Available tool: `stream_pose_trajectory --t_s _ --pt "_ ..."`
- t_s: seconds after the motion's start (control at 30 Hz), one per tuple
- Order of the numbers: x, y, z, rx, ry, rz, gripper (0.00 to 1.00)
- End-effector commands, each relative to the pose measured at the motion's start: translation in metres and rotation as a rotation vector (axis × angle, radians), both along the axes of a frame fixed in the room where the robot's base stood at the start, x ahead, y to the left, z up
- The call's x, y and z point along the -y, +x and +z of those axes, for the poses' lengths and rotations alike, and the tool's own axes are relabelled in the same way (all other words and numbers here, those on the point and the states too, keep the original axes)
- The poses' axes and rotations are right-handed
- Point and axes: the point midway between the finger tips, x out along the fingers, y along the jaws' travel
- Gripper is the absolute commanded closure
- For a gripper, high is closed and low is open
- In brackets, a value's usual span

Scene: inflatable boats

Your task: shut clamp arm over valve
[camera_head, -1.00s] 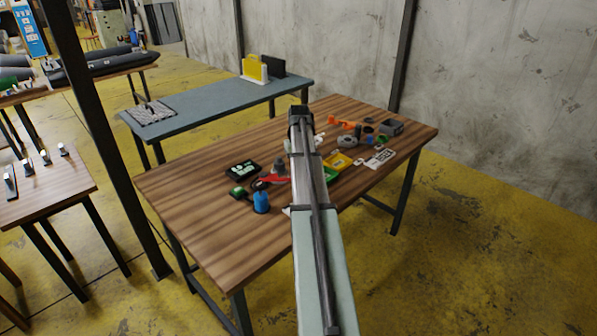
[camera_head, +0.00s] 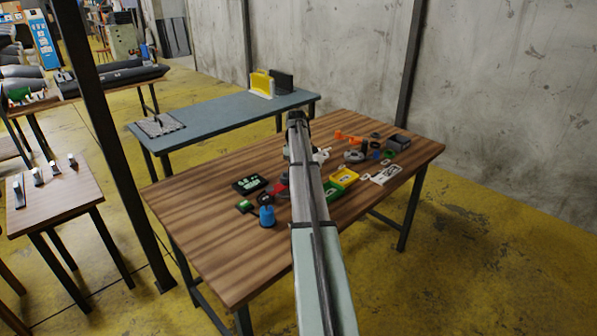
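A small red part (camera_head: 277,191) lies on the wooden table, just left of my arm, with a grey piece (camera_head: 284,179) at its upper right. They may be the clamp and the valve, but they are small and partly covered by my arm. I cannot tell whether a clamp arm is raised or lowered. My arm reaches up the middle of the picture across the table. My gripper's fingers cannot be made out; the arm seems to hide them.
The wooden table (camera_head: 215,240) also holds a blue cylinder (camera_head: 267,216), a black tray (camera_head: 249,185), a yellow box (camera_head: 344,177), a white card (camera_head: 387,174) and orange parts (camera_head: 348,137). The table's front left is clear. A dark post (camera_head: 118,165) stands left.

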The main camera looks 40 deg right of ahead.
Motion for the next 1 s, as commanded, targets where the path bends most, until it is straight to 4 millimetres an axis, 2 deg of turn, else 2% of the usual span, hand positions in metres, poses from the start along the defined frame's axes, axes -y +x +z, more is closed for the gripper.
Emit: stream_pose_trajectory --t_s 0.53,0.57,0.8,1.0 --pt "0.0004 0.0049 0.0004 0.003 -0.001 0.026 1.0" --pt "0.0003 0.005 0.0004 0.003 -0.001 0.026 0.69" --pt "0.0002 0.0041 0.0002 0.002 -0.001 0.025 0.46" --pt "0.0 0.0035 0.0 0.001 0.0 0.024 0.45"
